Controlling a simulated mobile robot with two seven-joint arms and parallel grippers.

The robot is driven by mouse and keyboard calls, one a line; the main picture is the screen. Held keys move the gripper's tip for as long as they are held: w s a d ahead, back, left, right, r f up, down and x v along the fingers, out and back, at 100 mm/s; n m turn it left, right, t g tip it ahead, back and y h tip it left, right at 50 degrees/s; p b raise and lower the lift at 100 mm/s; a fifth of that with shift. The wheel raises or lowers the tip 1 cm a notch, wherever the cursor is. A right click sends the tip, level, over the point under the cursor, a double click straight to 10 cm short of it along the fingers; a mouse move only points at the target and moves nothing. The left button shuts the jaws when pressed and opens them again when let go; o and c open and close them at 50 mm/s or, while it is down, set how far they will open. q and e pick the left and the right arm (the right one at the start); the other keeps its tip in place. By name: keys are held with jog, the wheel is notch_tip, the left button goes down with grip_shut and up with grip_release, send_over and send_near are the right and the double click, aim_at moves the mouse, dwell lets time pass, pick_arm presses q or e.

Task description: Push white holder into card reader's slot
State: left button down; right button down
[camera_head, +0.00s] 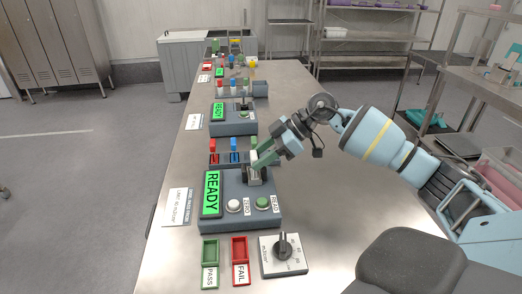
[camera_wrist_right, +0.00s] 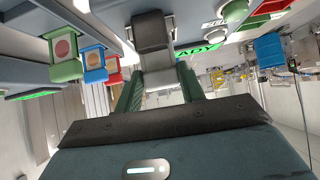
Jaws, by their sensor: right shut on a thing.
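The card reader (camera_head: 238,210) is a grey-blue console with a lit green READY screen (camera_head: 212,194) on its left. Its dark slot block (camera_head: 254,178) stands at the rear right of the console and also shows ahead of my fingers in the right wrist view (camera_wrist_right: 152,32). My right gripper (camera_head: 257,162), with green fingers, is shut on the white holder (camera_head: 254,156) right at the slot block. The holder's pale edge shows between the fingers in the wrist view (camera_wrist_right: 160,82). How deep it sits is hidden by the fingers. My left gripper is not in view.
A red holder (camera_head: 213,146) and a blue holder (camera_head: 235,145) stand in a rack behind the reader. White and green buttons sit in front of the slot. Green PASS tray (camera_head: 210,250), red FAIL tray (camera_head: 240,248) and a dial box (camera_head: 283,255) lie nearer. The table is clear at right.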

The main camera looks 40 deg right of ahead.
jog(key=c, duration=0.8)
grip_release()
jog(key=shift+f, duration=0.1)
jog(key=shift+o, duration=0.2)
jog(key=v, duration=0.8)
jog(key=shift+a, duration=0.15)
